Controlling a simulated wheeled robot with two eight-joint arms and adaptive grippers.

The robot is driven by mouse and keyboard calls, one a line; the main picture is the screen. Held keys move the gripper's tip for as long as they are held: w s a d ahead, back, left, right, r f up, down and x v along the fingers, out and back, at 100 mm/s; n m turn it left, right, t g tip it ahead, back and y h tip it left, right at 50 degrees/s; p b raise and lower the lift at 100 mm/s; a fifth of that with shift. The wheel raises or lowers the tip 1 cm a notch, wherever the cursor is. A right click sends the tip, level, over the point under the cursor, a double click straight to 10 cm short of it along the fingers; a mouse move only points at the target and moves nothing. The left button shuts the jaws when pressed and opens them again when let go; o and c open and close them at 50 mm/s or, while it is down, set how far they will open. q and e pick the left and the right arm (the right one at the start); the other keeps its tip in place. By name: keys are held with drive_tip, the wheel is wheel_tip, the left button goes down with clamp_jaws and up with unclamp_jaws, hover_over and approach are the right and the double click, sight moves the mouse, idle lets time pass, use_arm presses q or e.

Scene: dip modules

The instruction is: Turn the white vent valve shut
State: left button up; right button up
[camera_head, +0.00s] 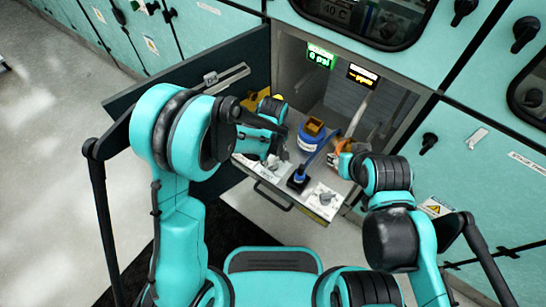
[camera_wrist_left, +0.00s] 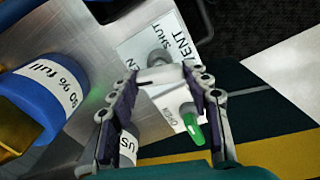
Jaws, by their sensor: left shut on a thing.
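The white vent valve (camera_wrist_left: 160,76) shows in the left wrist view as a pale handle between my fingertips, on a white plate (camera_wrist_left: 133,48) marked VENT, SHUT and OPEN. My left gripper (camera_wrist_left: 155,78) is shut on this handle, one finger at each side. A grey round part shows just beyond the handle, near the word SHUT. In the head view my left gripper (camera_head: 277,152) is over the left plate (camera_head: 246,161) on the metal shelf, and partly hides the valve. My right gripper (camera_head: 345,160) is at the right of the shelf by an orange thing; its fingers are not clear.
A blue canister (camera_head: 308,141) with a yellow-brown top stands beside my left gripper; it also shows in the left wrist view (camera_wrist_left: 57,88). A blue-handled item (camera_head: 299,179) and another valve plate (camera_head: 325,203) are at the shelf front. Cabinet walls and an open door (camera_head: 245,58) enclose the shelf.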

sight(273, 159)
use_arm(q)
drive_tip(key=m, duration=0.3)
drive_tip(key=shift+m+b, duration=0.3)
drive_tip(key=shift+m, duration=0.1)
drive_tip(key=m, duration=0.3)
drive_tip(key=shift+m, duration=0.3)
drive_tip(key=m, duration=0.3)
drive_tip(key=shift+m+b, duration=0.3)
drive_tip(key=shift+b, duration=0.1)
drive_tip(key=shift+m, duration=1.7)
drive_tip(key=o, duration=1.2)
drive_tip(key=shift+c, duration=0.2)
wheel_tip(273, 159, up, 12)
